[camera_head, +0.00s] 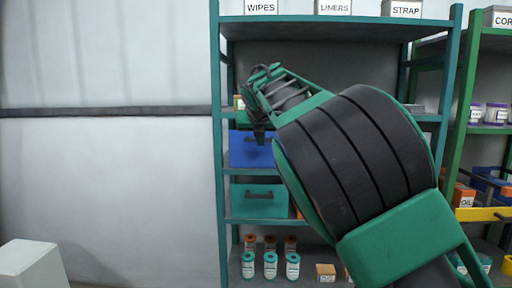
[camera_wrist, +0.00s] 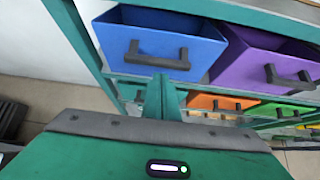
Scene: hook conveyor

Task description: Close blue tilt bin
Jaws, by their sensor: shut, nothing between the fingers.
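The blue tilt bin (camera_head: 250,150) sits on the middle level of the teal rack, partly behind my gripper in the head view. In the wrist view, the blue tilt bin (camera_wrist: 160,45) shows its open top and dark inside, and its front with a black handle leans outward. My gripper (camera_head: 262,132) is shut and empty, in front of the bin's upper part in the head view. I cannot tell whether it touches the bin. My arm hides the rack to the right of the bin.
A purple bin (camera_wrist: 262,62) stands right beside the blue one, its top also open. A teal bin (camera_head: 258,201) is on the level below. Orange (camera_wrist: 220,103) and green (camera_wrist: 280,110) bins also show. Several jars (camera_head: 270,265) stand lower down. A green rack (camera_head: 466,100) is at right.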

